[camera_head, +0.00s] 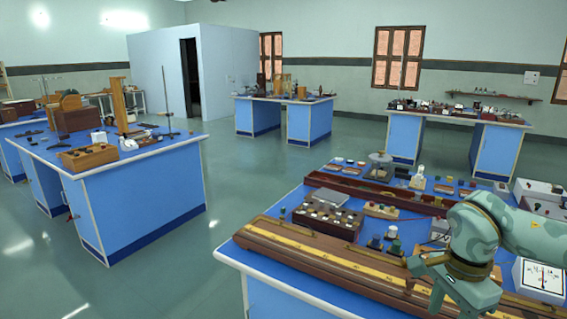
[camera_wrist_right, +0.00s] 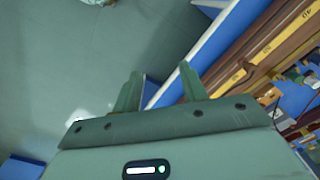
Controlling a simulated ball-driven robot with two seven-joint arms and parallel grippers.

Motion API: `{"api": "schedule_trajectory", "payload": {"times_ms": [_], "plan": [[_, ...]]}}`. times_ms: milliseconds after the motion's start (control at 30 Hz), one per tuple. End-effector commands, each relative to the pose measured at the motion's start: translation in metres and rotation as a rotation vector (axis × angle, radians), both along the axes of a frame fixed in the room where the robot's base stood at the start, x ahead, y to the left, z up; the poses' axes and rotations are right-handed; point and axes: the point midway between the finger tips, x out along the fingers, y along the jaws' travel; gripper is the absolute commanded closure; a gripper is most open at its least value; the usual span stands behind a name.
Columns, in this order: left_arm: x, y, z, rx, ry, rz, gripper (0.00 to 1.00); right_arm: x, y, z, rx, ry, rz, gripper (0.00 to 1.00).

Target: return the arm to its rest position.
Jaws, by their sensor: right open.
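My right arm (camera_head: 520,232) comes in from the right side of the head view, over the near blue bench (camera_head: 262,289). Its gripper (camera_head: 448,312) points down in front of the long wooden instrument, near the lower edge of the picture. In the right wrist view the two fingers of this gripper (camera_wrist_right: 160,75) stand apart with nothing between them. Beyond them are the bench edge and the floor. My left arm and gripper are not in view.
A long wooden instrument with a yellow scale (camera_head: 330,265) lies along the bench's front, close to my right gripper; it also shows in the wrist view (camera_wrist_right: 262,48). A white dial meter (camera_head: 541,279) stands beside my arm. Green floor (camera_head: 185,275) is clear to the left.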

Motion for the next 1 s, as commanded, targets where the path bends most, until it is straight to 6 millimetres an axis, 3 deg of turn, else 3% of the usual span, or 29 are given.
{"api": "schedule_trajectory", "payload": {"times_ms": [167, 367, 467, 667, 767, 867, 933, 1000], "plan": [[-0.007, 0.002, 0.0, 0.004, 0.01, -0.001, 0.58, 0.004, 0.021, -0.013, 0.087, 0.027, -0.032, 0.57], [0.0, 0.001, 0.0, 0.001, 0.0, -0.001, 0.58, 0.008, 0.049, -0.029, 0.212, 0.067, -0.088, 0.57], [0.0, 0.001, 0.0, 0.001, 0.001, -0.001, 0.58, 0.011, 0.07, -0.039, 0.307, 0.1, -0.137, 0.57], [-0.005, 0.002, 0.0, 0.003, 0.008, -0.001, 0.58, 0.02, 0.133, -0.068, 0.611, 0.234, -0.356, 0.57], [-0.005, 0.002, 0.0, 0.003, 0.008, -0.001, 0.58, 0.031, 0.169, -0.087, 0.829, 0.354, -0.578, 0.57], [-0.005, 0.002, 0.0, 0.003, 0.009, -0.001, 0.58, 0.049, 0.196, -0.118, 1.092, 0.534, -0.957, 0.57], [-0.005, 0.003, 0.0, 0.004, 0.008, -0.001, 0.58, 0.064, 0.196, -0.16, 1.267, 0.696, -1.348, 0.57], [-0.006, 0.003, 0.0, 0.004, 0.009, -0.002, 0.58, 0.069, 0.178, -0.21, 1.376, 0.826, -1.737, 0.57]]}}
